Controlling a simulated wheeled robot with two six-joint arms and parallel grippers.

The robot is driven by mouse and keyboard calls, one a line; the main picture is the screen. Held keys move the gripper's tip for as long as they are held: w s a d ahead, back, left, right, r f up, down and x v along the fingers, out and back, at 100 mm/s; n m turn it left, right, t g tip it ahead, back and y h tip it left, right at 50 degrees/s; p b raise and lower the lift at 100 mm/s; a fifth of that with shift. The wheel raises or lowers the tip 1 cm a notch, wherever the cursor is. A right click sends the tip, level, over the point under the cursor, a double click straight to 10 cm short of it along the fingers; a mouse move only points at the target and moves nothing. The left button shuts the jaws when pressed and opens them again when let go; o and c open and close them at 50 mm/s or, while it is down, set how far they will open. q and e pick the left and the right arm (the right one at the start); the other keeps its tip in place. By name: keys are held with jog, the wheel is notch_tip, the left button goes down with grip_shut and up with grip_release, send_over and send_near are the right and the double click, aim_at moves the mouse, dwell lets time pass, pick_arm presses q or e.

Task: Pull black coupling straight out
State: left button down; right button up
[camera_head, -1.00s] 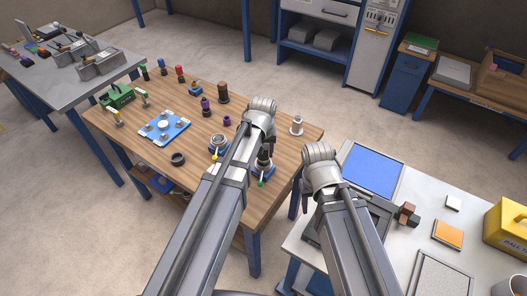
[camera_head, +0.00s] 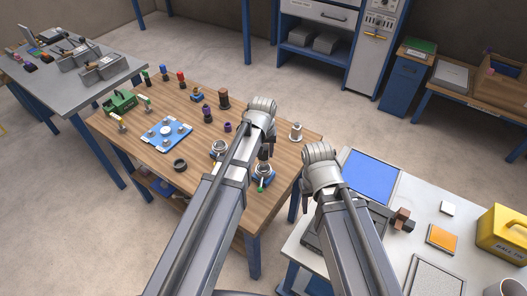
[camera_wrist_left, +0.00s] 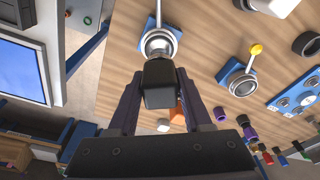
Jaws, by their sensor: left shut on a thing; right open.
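The black coupling (camera_wrist_left: 160,85) is a dark block between my left gripper's fingers (camera_wrist_left: 158,95) in the left wrist view. In the head view the coupling (camera_head: 265,152) hangs upright under my left gripper (camera_head: 263,146), which is shut on it. Below it is a blue fixture with a silver ring socket (camera_head: 263,170) and a green-tipped lever; the ring also shows in the left wrist view (camera_wrist_left: 160,42). The ring's rim shows below the coupling, which looks clear of it. My right gripper (camera_head: 305,203) hangs empty and open beside the wooden table's right edge.
A second ring fixture (camera_head: 218,149) with a yellow-tipped lever (camera_wrist_left: 256,49) stands left of the first. A black ring (camera_head: 180,165), a blue plate (camera_head: 168,136) and several small coloured parts lie on the wooden table.

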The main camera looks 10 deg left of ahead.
pick_arm(q)
jog(key=shift+r, duration=0.35)
jog(key=shift+r+p, duration=1.95)
jog(key=shift+p, duration=0.2)
jog(key=shift+f, duration=0.2)
